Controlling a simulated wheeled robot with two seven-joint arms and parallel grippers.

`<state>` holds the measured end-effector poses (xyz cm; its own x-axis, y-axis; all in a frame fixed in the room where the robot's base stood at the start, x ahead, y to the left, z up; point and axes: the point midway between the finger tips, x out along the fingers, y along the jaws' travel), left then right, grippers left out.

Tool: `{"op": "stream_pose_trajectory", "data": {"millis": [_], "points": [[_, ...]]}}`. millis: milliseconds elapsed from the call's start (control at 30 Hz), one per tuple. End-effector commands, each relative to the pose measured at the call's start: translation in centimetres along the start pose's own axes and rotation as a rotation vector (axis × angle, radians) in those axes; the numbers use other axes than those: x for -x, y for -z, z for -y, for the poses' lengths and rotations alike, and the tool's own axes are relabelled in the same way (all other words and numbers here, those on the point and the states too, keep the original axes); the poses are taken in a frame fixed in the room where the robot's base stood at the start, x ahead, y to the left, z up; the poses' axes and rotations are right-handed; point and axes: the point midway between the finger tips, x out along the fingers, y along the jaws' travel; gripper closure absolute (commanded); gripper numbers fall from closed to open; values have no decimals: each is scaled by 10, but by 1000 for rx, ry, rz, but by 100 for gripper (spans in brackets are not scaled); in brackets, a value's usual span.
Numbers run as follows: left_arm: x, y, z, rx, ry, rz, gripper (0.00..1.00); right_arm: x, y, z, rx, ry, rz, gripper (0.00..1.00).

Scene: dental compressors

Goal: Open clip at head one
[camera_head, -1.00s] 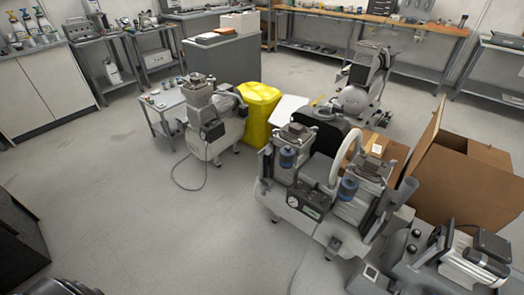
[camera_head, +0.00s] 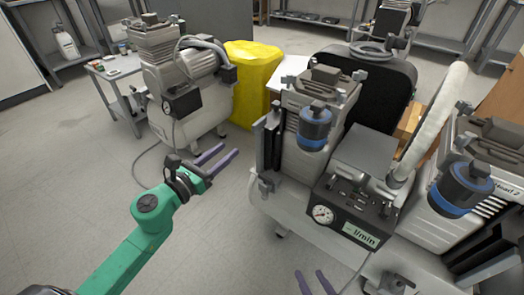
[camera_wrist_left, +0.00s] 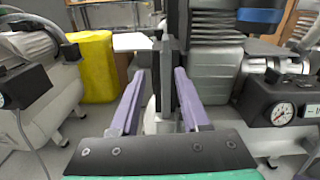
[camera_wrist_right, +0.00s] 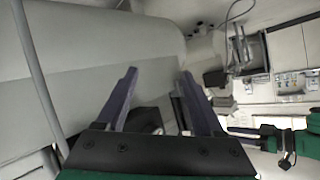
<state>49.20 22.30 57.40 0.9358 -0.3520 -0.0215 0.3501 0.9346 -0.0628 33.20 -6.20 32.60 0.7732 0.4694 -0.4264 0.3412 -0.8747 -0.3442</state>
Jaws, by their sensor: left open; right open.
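The compressor head on the left of the near unit (camera_head: 313,125), which I take to be head one, is a grey finned block with a blue-banded filter canister (camera_head: 314,128). A dark upright bracket (camera_head: 269,145) with small metal fittings runs down its left side. I cannot make out which part is the clip. My left gripper (camera_head: 229,150) is open and empty, left of the bracket and apart from it. In the left wrist view, the dark upright part (camera_wrist_left: 167,80) shows between the fingers. My right gripper (camera_head: 309,274) is open, low in front of the unit; its wrist view shows a large pale surface (camera_wrist_right: 90,70).
The head labelled "Head 2" (camera_head: 490,165) stands at the right. Between the heads is a control box with a gauge (camera_head: 322,215). A white hose (camera_head: 435,115) rises beside it. Another compressor (camera_head: 180,85) and a yellow bag (camera_head: 252,80) stand behind left.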

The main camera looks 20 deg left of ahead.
Motion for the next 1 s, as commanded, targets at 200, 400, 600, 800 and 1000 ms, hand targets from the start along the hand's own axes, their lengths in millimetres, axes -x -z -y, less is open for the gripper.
{"op": "stream_pose_trajectory", "data": {"millis": [200,400,600,800,1000], "points": [[-15,-10,10,-65,24,18,54,2,10,6,-5,10,-15,31],[-57,-12,9,-62,21,18,54,5,16,7,0,9,-5,31],[-103,-11,10,-57,19,18,54,6,19,8,3,8,1,31],[-138,-9,10,-57,18,16,54,6,18,7,4,8,1,31],[-146,-9,11,-58,20,13,54,6,18,7,3,8,0,31]]}}
